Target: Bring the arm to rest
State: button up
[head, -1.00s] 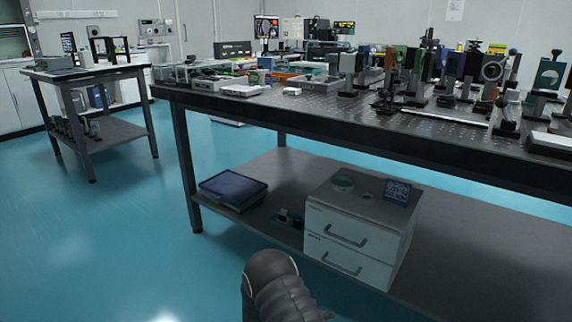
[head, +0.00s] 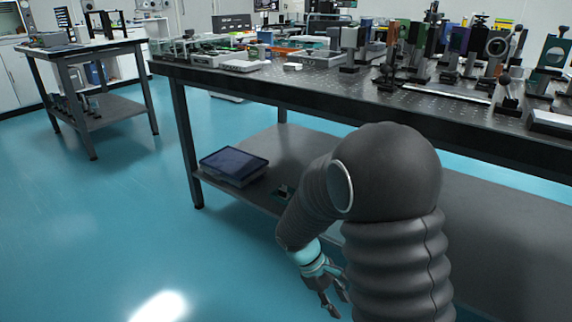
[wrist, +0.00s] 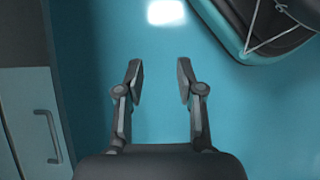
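My gripper (head: 334,296) hangs low at the end of my dark, ribbed arm in the head view, in front of the optical table and below the level of its lower shelf. In the wrist view my gripper (wrist: 160,84) has its two fingers apart, with only blue floor between them. It holds nothing. My arm is bent, its rounded elbow raised in front of the table edge.
The optical table (head: 300,97) carries many optical mounts and devices. Its lower shelf (head: 480,235) holds a dark-topped box (head: 233,163). A white drawer cabinet (wrist: 32,120) is left of my gripper. A smaller table (head: 88,48) stands at left. The floor (head: 90,240) there is clear.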

jog(key=s+d+r+m+t+y, duration=0.1)
jog(key=s+r+m+t+y, duration=0.1)
jog(key=r, duration=0.6)
jog(key=s+d+r+m+t+y+p, duration=0.1)
jog(key=s+r+m+t+y, duration=0.1)
jog(key=s+r, duration=0.5)
jog(key=s+d+r+m+t+y, duration=0.1)
jog(key=s+r+m+t, duration=0.3)
jog(key=r, duration=0.5)
jog(key=shift+s+r+m+y+p, duration=0.3)
jog(key=shift+s+m+y, duration=0.2)
jog(key=shift+m, duration=0.5)
